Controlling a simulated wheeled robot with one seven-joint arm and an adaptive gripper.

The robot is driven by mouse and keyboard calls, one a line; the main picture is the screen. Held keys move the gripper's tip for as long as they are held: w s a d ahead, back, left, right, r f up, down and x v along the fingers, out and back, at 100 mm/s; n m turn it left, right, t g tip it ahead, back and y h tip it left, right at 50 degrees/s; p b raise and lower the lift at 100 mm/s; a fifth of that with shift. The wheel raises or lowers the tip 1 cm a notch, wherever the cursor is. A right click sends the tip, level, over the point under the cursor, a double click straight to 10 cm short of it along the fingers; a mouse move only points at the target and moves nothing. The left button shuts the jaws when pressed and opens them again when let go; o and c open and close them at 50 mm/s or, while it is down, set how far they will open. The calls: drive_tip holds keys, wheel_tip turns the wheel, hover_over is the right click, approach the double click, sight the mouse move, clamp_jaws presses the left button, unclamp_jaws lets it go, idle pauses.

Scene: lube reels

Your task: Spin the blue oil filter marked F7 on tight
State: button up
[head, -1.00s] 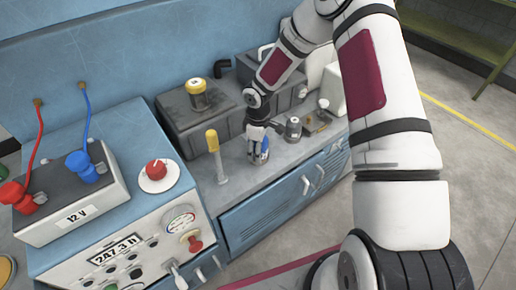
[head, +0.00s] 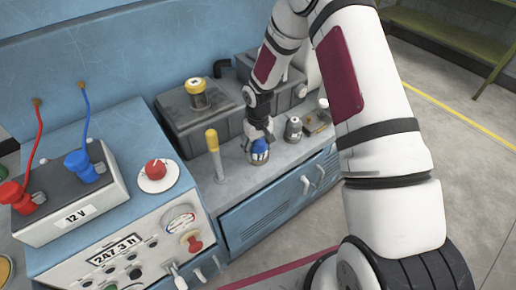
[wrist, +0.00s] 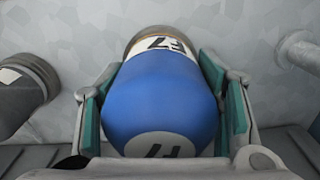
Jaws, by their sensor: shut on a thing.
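The blue oil filter (wrist: 160,98) fills the middle of the wrist view, with white F7 labels on its end and side. Its far end meets a tan-grey round mount (wrist: 150,40) on the grey bench top; whether it is threaded tight I cannot tell. My gripper (wrist: 163,105) has its green-padded fingers on both sides of the filter, closed on it.
A yellow-capped dipstick tube (head: 213,150) stands left of the filter. A small grey cylinder (head: 293,130) stands to its right. A dark grey box with a yellow-topped cap (head: 197,93) is behind. The bench front edge is close.

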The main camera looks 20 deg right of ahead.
drive_tip(key=shift+f+m, duration=0.2)
drive_tip(key=shift+m, duration=0.6)
drive_tip(key=o, duration=1.5)
drive_tip(key=shift+w, duration=0.1)
drive_tip(key=shift+r, duration=0.1)
